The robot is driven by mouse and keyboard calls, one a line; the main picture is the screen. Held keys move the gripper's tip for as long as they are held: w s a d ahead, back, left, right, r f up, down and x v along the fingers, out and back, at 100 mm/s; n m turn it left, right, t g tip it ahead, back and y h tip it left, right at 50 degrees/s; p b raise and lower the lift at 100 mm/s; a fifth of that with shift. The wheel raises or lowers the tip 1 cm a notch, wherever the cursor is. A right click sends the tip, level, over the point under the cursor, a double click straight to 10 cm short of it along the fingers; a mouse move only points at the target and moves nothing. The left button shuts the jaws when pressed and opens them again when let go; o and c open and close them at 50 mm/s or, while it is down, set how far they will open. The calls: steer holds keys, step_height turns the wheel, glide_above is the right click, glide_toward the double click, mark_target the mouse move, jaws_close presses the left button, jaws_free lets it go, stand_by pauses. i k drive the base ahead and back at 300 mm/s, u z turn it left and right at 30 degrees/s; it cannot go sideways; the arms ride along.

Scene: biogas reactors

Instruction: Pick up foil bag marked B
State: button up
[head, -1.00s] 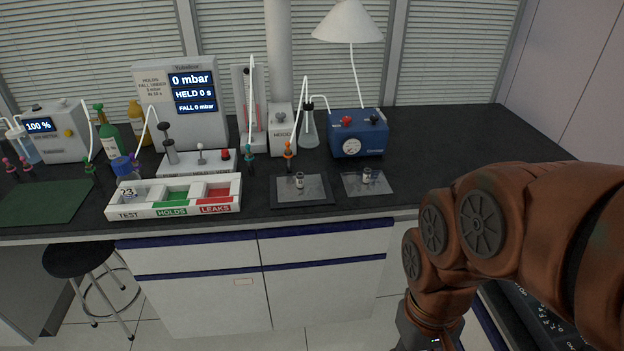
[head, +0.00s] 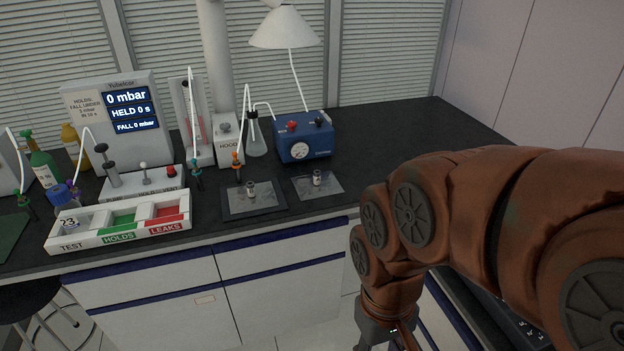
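Two flat grey foil bags, each with a small upright fitting on top, lie on the black bench. One foil bag (head: 265,199) lies on a dark square plate (head: 233,214) right of the sorting tray. The letters on both bags are too small to read, so I cannot tell which is B. My gripper (head: 385,332) hangs low at the bottom edge, in front of the bench and right of both bags. It is cut off by the frame, with its fingertips hidden, and is apart from both bags.
A white tray (head: 60,239) with TEST, HOLDS and LEAKS sections stands left of the bags. A blue pump box (head: 318,140), a flask (head: 256,143) and a display unit (head: 85,107) stand behind. The bench right of the pump is clear. A stool (head: 30,301) is lower left.

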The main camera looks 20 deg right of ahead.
mark_target(252, 196)
steer(key=k, duration=0.55)
steer(key=u, duration=0.85)
steer(key=i, duration=0.9)
steer(key=u, duration=0.4)
